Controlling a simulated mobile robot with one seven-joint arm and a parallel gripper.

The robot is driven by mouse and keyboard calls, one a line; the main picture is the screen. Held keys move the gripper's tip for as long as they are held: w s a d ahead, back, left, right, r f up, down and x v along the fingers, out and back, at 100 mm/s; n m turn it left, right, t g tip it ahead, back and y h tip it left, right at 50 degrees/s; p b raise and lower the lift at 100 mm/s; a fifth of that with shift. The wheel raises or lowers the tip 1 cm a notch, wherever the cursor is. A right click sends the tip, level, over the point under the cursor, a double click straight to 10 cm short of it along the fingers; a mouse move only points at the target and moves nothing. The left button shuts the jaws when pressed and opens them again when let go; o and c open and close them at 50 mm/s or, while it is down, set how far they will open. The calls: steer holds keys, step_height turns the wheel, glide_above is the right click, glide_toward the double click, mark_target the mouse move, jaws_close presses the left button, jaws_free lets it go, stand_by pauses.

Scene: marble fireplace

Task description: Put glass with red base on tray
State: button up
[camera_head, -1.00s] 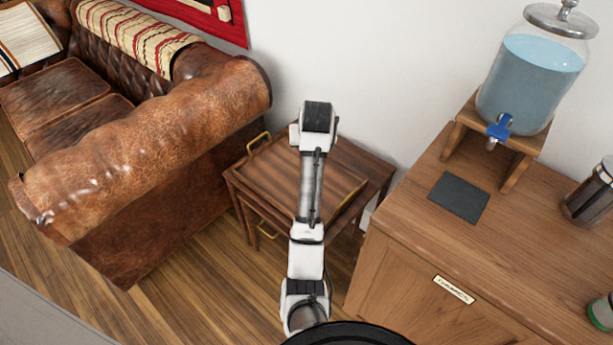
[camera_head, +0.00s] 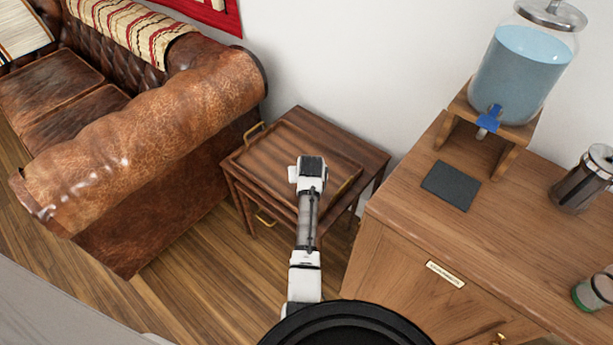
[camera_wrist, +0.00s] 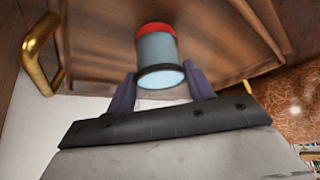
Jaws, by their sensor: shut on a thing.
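The glass with red base (camera_wrist: 158,50) shows in the wrist view between the two fingers of my gripper (camera_wrist: 161,80). My gripper is shut on it. Its red end points toward the brown wooden tray (camera_wrist: 95,35), and its dark-rimmed end faces the camera. I cannot tell whether the glass touches the tray. In the head view the tray (camera_head: 275,168), with brass handles, lies on a small wooden side table (camera_head: 345,147). My arm's end is over the tray's right part; it hides the glass and fingers there.
A brown leather sofa (camera_head: 150,130) stands left of the side table. At right, a wooden cabinet (camera_head: 415,235) bears a water dispenser (camera_head: 520,70), a dark mat (camera_head: 451,186), a French press (camera_head: 585,180) and a green-based glass (camera_head: 592,292). The tray's left part looks clear.

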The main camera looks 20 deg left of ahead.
steer(key=shift+f, duration=0.2)
steer(key=o, duration=1.3)
steer(key=shift+f, duration=0.1)
